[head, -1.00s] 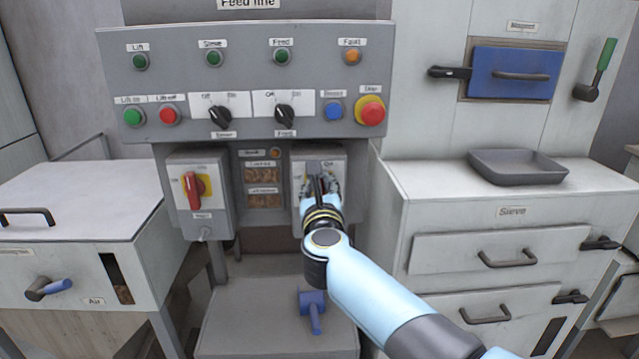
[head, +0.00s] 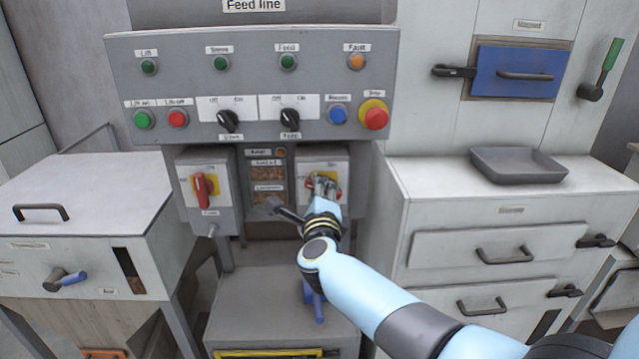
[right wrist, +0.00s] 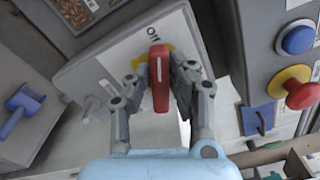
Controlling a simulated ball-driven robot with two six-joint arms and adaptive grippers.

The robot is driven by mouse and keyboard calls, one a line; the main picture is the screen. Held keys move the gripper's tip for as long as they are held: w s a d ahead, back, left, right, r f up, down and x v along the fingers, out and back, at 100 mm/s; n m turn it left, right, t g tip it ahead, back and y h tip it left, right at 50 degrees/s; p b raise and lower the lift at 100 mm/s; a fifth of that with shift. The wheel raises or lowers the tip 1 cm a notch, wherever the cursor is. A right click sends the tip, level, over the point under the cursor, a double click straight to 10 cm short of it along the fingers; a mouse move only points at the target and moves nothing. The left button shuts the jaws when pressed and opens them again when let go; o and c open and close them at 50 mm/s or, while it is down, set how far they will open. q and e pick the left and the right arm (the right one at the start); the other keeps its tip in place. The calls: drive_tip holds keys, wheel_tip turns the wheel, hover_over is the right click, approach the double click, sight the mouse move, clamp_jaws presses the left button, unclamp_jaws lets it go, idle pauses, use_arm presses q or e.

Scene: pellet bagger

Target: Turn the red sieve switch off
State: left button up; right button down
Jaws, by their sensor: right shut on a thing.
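Two grey switch boxes hang below the control panel in the head view. The right box (head: 309,165) has a red handle on a yellow plate, mostly hidden there by my right gripper (head: 325,186). In the right wrist view this red handle (right wrist: 160,90) stands between the fingers of my right gripper (right wrist: 160,75), which is shut on it. The small name labels are too blurred to read surely. My left gripper is not in view.
The control panel (head: 190,90) with buttons and two black knobs (head: 289,120) overhangs the boxes closely. A red stop button (head: 376,118) sits at its right end. A blue handle (head: 316,302) lies below my forearm. A drawer cabinet (head: 430,200) with a grey tray (head: 518,178) stands right.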

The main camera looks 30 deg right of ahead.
drive_tip(key=n+p, duration=0.1)
drive_tip(key=n, duration=0.3)
drive_tip(key=shift+w+n+p, duration=0.15)
drive_tip(key=shift+n+p, duration=0.2)
drive_tip(key=shift+n, duration=0.05)
idle(0.4)
drive_tip(key=c, duration=1.2)
unclamp_jaws()
drive_tip(key=shift+c, duration=0.2)
drive_tip(key=shift+o, duration=0.2)
drive_tip(key=shift+f, duration=0.15)
drive_tip(key=shift+a+f, duration=0.1)
drive_tip(key=v, duration=1.2)
